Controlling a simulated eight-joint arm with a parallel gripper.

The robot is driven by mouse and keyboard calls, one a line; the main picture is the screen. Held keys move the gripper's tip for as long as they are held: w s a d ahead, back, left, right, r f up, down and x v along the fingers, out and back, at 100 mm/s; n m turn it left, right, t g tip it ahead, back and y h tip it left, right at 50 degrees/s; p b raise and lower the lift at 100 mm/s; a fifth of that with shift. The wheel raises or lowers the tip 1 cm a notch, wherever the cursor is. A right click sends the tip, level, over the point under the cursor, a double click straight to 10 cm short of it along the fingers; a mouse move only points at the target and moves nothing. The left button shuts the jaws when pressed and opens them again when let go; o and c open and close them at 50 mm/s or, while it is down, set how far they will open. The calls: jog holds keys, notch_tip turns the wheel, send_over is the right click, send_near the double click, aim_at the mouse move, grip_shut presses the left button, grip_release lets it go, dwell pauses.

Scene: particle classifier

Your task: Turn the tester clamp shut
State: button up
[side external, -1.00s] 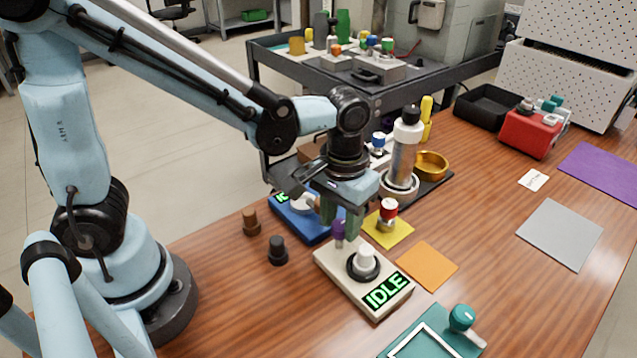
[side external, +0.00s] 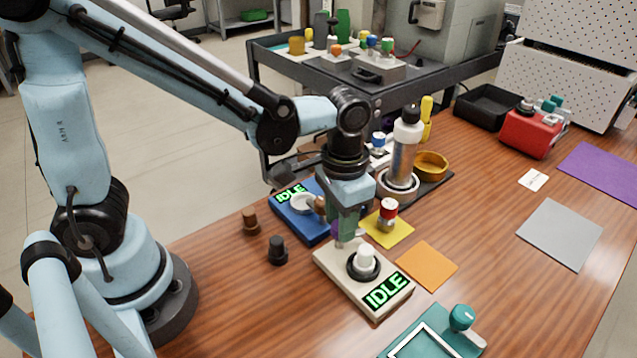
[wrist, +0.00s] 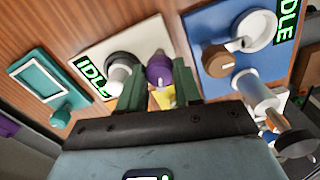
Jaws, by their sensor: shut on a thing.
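The beige tester (side external: 340,280) with a green IDLE display lies on the table. A white-capped piece (side external: 366,257) stands upright in its black ring (side external: 362,268). The tester's purple clamp knob (wrist: 158,72) sits between my gripper's (wrist: 158,86) two green fingers in the wrist view, with the white piece beside it. In the side view my gripper (side external: 347,232) comes down from above and its fingers hide most of the purple knob. My gripper is shut on the knob.
A blue device (side external: 308,228) with its own IDLE display and a brown knob (wrist: 215,60) stands close behind. A yellow mat (side external: 400,235) with a red-capped vial (side external: 388,213) is just right of my gripper. Brown and black pegs (side external: 277,252) stand at left. A teal device (side external: 460,320) is in front.

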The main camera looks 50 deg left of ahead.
jog(key=m, duration=1.3)
jog(key=shift+m, duration=0.4)
dwell(0.3)
jog(key=o, duration=1)
jog(key=shift+o, duration=0.2)
jog(key=shift+r, duration=0.1)
notch_tip(320, 180, up, 12)
